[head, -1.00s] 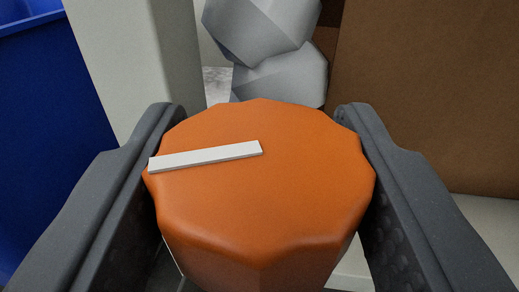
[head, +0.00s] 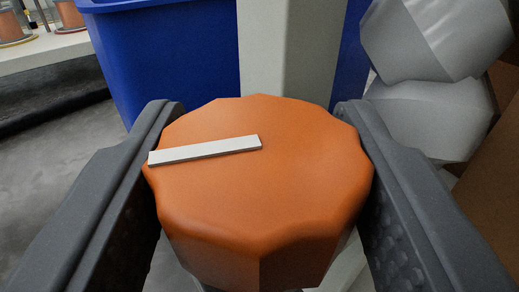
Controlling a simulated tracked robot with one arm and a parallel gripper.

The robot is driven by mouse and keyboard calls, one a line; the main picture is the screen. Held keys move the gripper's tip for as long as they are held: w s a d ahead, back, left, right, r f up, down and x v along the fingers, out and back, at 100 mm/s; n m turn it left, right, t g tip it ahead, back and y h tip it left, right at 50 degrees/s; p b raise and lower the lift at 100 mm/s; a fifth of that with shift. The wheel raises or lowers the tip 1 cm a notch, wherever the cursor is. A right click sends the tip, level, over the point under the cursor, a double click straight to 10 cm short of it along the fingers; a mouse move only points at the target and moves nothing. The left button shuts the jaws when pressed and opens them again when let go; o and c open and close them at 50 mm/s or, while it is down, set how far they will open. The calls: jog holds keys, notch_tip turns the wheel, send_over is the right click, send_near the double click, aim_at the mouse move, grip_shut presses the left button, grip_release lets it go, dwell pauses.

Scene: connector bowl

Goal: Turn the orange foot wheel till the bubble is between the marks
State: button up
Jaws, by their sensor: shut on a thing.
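The orange foot wheel (head: 270,195) fills the middle of the head view. It has a scalloped edge and a white bar-shaped mark (head: 205,150) on its top, left of centre. My gripper (head: 260,165) is shut on the wheel, with one dark grey finger on its left side and the other on its right. The bubble and its marks are not in view. The underside of the wheel is hidden.
A blue bin (head: 165,60) stands behind on the left, beside a pale post (head: 290,50). Grey faceted lumps (head: 440,40) and a brown surface (head: 495,160) are at the right. A pale shelf with spools (head: 45,50) is at the far left, above open grey floor.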

jog(key=shift+n+g+y+b, duration=0.3)
jog(key=shift+n+y+b, duration=0.35)
jog(key=shift+n+y, duration=0.6)
jog(key=shift+w+y, duration=0.1)
jog(key=shift+y, duration=0.35)
jog(key=o, duration=1)
jog(key=v, duration=1.4)
jog(key=shift+p, duration=0.4)
jog(key=shift+w, duration=0.1)
